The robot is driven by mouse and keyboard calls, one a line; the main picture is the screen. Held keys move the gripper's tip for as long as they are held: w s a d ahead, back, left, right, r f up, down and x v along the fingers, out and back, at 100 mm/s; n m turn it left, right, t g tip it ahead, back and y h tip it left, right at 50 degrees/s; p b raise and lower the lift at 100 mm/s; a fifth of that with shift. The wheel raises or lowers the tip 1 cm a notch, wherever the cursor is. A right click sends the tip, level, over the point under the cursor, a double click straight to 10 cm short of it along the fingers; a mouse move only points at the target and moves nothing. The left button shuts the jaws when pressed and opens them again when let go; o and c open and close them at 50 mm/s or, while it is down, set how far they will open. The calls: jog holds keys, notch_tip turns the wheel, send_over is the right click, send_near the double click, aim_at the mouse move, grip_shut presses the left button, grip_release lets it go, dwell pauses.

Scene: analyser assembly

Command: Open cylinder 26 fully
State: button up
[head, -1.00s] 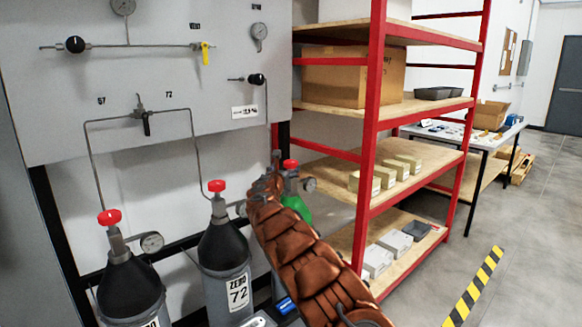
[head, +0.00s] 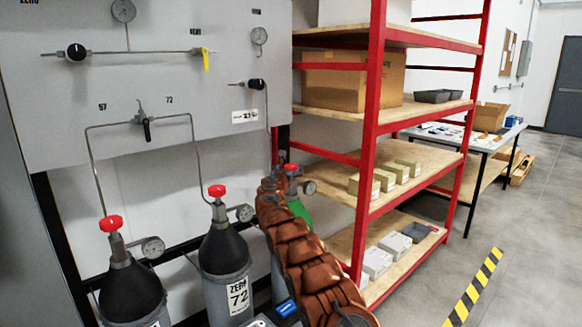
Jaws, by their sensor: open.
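A cylinder with a green shoulder (head: 298,207) stands right of cylinder 72, mostly behind my arm. Its red valve knob (head: 291,167) and a gauge (head: 309,187) show. Its number is hidden, so I cannot read whether it is 26. My brown-sleeved arm reaches up from the lower right. My gripper (head: 277,172) is at its far end, just left of the red knob. It is small and partly hidden, open, with nothing seen in it. I cannot tell whether it touches the knob.
Cylinder 72 (head: 224,255) and another grey cylinder (head: 131,290), both with red knobs, stand to the left. The gauge panel (head: 80,135) with pipes is behind them. A red-framed shelf (head: 371,130) is close on the right. Open floor (head: 530,240) lies beyond it.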

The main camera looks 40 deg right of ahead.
jog(key=shift+w+d+r+p, duration=0.15)
jog(key=shift+w+d+p, duration=0.15)
jog(key=shift+w+d, duration=0.1)
jog(key=shift+w+d+f+p, duration=0.2)
jog(key=shift+d+p, duration=0.1)
jog(key=shift+d, duration=0.25)
jog(key=c, duration=1.2)
